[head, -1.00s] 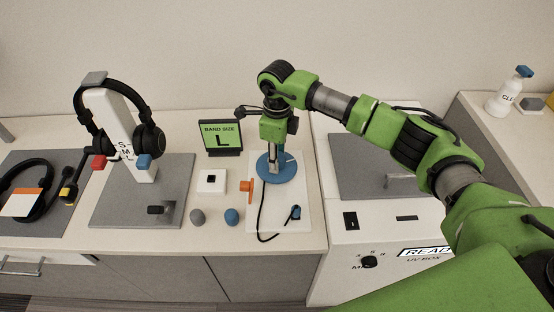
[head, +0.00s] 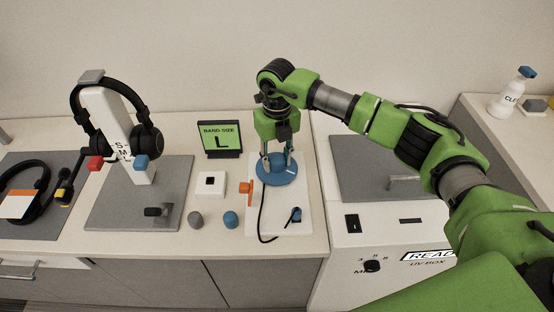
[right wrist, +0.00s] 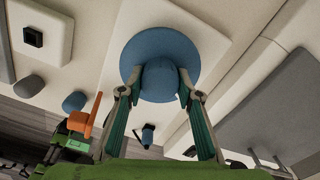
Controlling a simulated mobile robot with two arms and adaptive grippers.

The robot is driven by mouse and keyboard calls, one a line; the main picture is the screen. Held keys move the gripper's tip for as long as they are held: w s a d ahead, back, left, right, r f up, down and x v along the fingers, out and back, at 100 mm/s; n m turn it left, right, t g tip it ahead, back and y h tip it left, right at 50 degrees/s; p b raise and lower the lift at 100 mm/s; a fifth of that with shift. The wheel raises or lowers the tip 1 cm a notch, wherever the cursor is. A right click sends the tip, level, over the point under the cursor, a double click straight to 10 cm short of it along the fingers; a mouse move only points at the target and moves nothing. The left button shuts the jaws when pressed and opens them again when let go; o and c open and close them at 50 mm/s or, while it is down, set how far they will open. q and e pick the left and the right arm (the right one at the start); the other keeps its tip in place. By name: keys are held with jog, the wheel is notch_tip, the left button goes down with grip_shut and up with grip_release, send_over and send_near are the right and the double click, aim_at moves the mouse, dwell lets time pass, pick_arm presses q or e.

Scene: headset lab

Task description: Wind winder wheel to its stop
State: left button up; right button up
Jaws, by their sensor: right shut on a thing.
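The winder wheel (head: 283,178) is a flat blue disc with a raised blue hub, lying on a white base plate (head: 306,224). It also shows in the right wrist view (right wrist: 140,45), where its hub (right wrist: 160,82) stands between my fingers. My right gripper (head: 276,160) points down from above and is shut on the hub, one finger on each side. The fingers hide part of the hub. An orange piece (head: 246,187) stands at the plate's left edge, apart from the wheel. My left gripper is not in view.
A black cable (head: 262,215) runs from near the wheel to the plate's front. A blue-and-black piece (head: 295,215) lies there. A band size sign (head: 221,140) stands behind left, a headphone stand (head: 110,120) further left. A UV box (head: 385,250) is close on the right.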

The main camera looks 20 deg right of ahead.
aim_at(277, 158)
jog(key=shift+m, duration=0.6)
jog(key=o, duration=1.1)
notch_tip(277, 158, up, 12)
